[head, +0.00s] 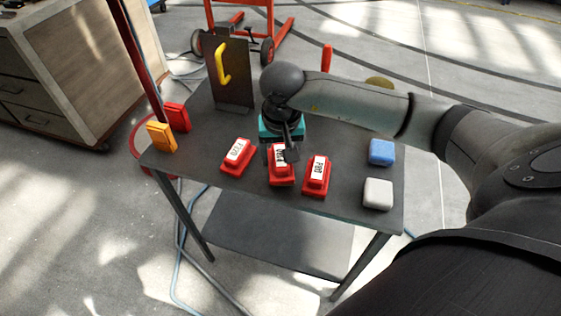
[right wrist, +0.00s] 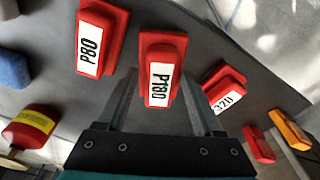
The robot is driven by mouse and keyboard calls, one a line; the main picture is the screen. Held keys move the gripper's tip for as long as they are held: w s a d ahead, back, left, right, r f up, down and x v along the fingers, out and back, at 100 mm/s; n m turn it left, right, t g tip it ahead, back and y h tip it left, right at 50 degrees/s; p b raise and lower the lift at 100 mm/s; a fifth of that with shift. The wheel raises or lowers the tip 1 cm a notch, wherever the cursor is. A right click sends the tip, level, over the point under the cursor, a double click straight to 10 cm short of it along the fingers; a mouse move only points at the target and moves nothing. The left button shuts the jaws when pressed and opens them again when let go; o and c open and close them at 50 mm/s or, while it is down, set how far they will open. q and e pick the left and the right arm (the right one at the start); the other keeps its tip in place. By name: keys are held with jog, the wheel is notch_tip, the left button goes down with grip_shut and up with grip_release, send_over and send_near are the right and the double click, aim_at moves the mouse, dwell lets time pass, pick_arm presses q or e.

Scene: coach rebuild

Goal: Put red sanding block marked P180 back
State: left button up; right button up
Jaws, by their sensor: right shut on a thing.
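The red sanding block marked P180 (head: 281,179) stands between two other red blocks near the table's front edge. My right gripper (head: 281,156) comes down on it from above and is shut on it. In the right wrist view the block (right wrist: 160,68) sits between the two fingers, its white label facing up. I cannot tell whether its underside touches the table. The red block marked P320 (head: 236,156) lies to its left, and the one marked P80 (head: 316,175) to its right. My left gripper is not in view.
The grey table (head: 210,181) also holds a blue block (head: 381,151) and a light grey block (head: 378,193) at right. An orange block (head: 161,137) and another red block (head: 177,117) are at left. An upright panel with a yellow handle (head: 222,64) stands behind.

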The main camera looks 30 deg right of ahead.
jog(key=shift+f, duration=1.05)
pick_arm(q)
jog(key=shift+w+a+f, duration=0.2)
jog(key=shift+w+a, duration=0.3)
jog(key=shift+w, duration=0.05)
pick_arm(e)
jog(key=o, duration=1.2)
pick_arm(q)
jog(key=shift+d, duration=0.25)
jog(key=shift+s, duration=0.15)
pick_arm(e)
jog(key=shift+r, duration=0.1)
